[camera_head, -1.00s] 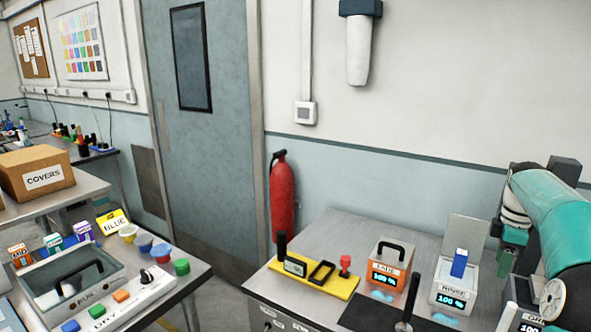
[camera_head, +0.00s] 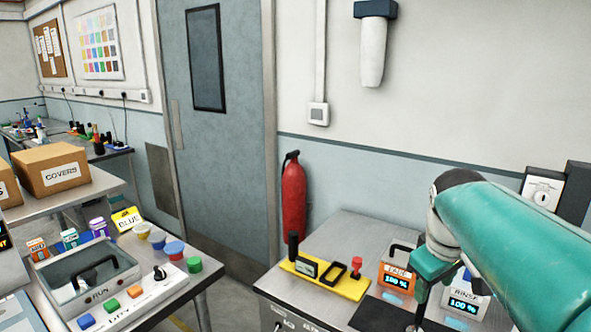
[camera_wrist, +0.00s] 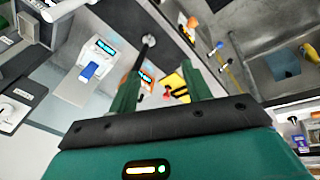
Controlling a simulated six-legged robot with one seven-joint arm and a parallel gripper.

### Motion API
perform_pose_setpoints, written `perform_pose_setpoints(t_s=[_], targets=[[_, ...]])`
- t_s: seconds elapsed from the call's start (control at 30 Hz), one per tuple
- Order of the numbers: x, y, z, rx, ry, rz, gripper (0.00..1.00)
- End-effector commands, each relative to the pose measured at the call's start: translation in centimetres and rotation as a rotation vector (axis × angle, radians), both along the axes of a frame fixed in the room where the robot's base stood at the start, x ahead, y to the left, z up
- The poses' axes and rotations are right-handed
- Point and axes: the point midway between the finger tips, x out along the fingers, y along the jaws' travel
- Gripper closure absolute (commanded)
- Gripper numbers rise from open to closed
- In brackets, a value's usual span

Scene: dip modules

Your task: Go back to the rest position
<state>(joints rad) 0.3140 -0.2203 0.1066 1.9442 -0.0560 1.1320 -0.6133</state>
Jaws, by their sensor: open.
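My gripper (camera_wrist: 160,78) is open and empty in the wrist view, its two green fingers apart and a dark rod showing between them. In the head view my teal arm reaches in from the right, over the side table. The white RINSE module (camera_head: 463,307) stands below it, its upper part mostly hidden by the arm. In the wrist view this module (camera_wrist: 103,53) holds a blue block (camera_wrist: 89,71) and lies left of the fingers, apart from them. The orange module (camera_head: 396,280) stands beside it. A yellow holder (camera_head: 347,286) is further left.
A dark mat (camera_head: 375,316) lies at the table's front. A red extinguisher (camera_head: 293,200) stands behind the table. The left bench holds a RUN box (camera_head: 75,294), coloured buttons and cups, with a COVERS carton (camera_head: 45,178) behind. Floor shows between the benches.

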Motion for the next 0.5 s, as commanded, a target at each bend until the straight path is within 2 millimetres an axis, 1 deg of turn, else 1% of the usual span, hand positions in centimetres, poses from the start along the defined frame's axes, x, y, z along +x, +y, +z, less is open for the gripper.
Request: perform_pose_setpoints(t_s=[0.03, 0.2, 0.3, 0.4, 0.5], targets=[[-1.7, 1.5, -0.2, 0.014, -0.033, -0.030, 0.51], [-6.6, 5.3, -1.9, 0.092, -0.131, -0.160, 0.51], [-9.5, 7.0, -3.5, 0.155, -0.182, -0.233, 0.51], [-11.7, 8.2, -5.1, 0.215, -0.222, -0.295, 0.51], [-13.1, 9.0, -6.2, 0.259, -0.243, -0.337, 0.51]])
